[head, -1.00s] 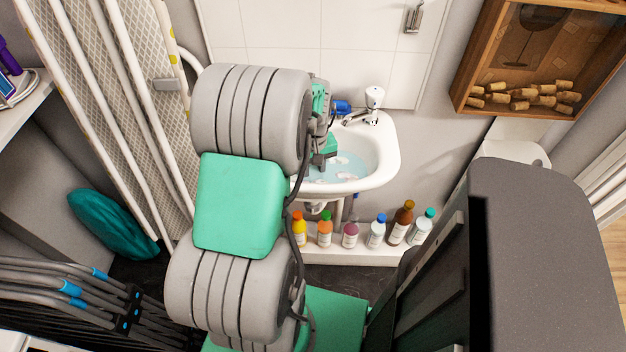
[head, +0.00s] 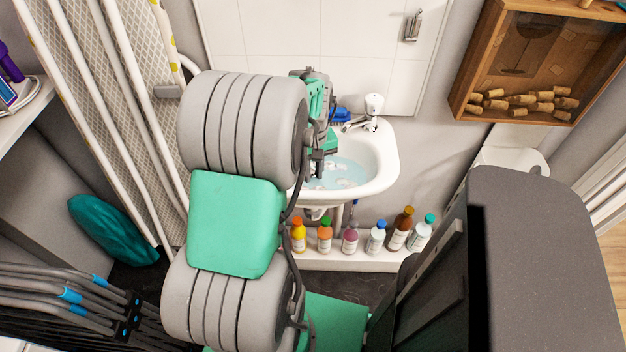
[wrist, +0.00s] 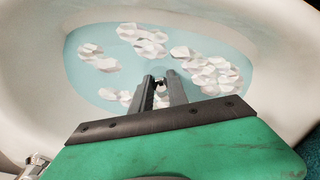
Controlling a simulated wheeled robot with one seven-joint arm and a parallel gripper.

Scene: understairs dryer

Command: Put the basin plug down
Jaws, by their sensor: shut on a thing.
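The white basin (head: 386,168) holds pale blue water with white foam clumps (wrist: 213,75) on it. In the wrist view my gripper (wrist: 161,80) points down over the water, its two dark fingers close together. A small dark, shiny piece of the basin plug (wrist: 160,83) shows between the fingertips; the fingers hide most of it. In the head view my gripper (head: 318,172) is over the left part of the basin, and the plug cannot be made out there. I cannot tell whether the plug touches the water.
A chrome tap (head: 371,108) stands at the basin's back, with a blue object (head: 340,115) beside it. Several bottles (head: 350,238) line a ledge below the basin. An ironing board (head: 130,90) leans at the left. A wooden box of corks (head: 520,100) hangs at the right.

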